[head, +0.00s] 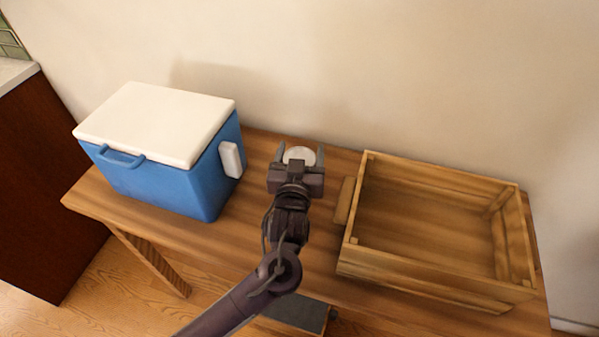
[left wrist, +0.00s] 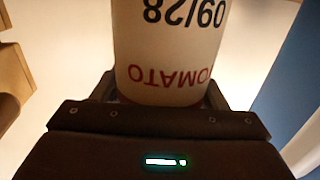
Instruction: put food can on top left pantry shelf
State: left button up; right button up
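The food can (head: 299,155) is white and stands between the fingertips of my left gripper (head: 301,152). It is over the rear part of the table, between the cooler and the wooden crate. In the left wrist view the can (left wrist: 170,45) fills the top middle, with "TOMATO" and "09/28" printed upside down. The left gripper's fingers (left wrist: 160,92) press close on both sides of it, with no clear gap. I cannot tell whether the can touches the table. My right gripper is in neither view. No pantry shelf shows.
A blue cooler with a white lid (head: 155,122) stands left of the can on the wooden table (head: 262,146). An empty wooden crate (head: 432,268) stands to the right. The wall is behind. A dark red-brown cabinet (head: 45,190) is at the far left.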

pick_arm(q)
jog(key=c, duration=0.7)
jog(key=shift+r, duration=0.1)
jog(key=shift+c, duration=0.5)
jog(key=shift+r, duration=0.1)
